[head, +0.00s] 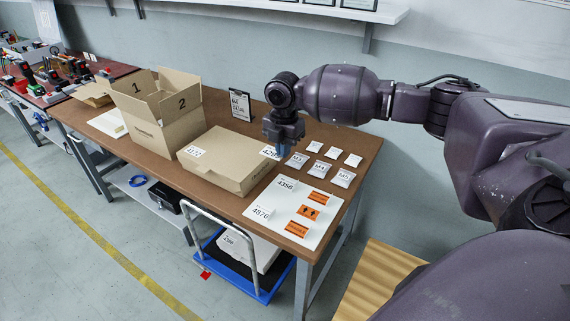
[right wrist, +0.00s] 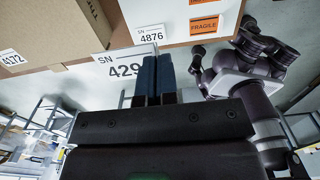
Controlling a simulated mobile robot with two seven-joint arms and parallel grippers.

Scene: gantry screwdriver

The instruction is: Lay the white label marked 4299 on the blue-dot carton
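My right gripper (head: 284,150) is shut on the white label marked 4299 (head: 269,152), by the right rear corner of the closed cardboard carton (head: 232,158). In the right wrist view the fingers (right wrist: 155,72) pinch the label (right wrist: 121,66) at one end; its last digit is hidden. The label appears held above the bench; whether it touches the carton cannot be told. The carton has a white 4172 label (head: 194,152) at its left end. I see no blue dot on any carton. My left gripper does not show.
An open carton (head: 168,127) marked 1 and 2 stands left of the closed one. To the right, a white sheet (head: 279,225) bears labels 4356 (head: 287,184) and 4876 (head: 262,212) and orange stickers. Several small white packets (head: 319,168) lie behind it. A small sign (head: 240,105) stands behind the carton.

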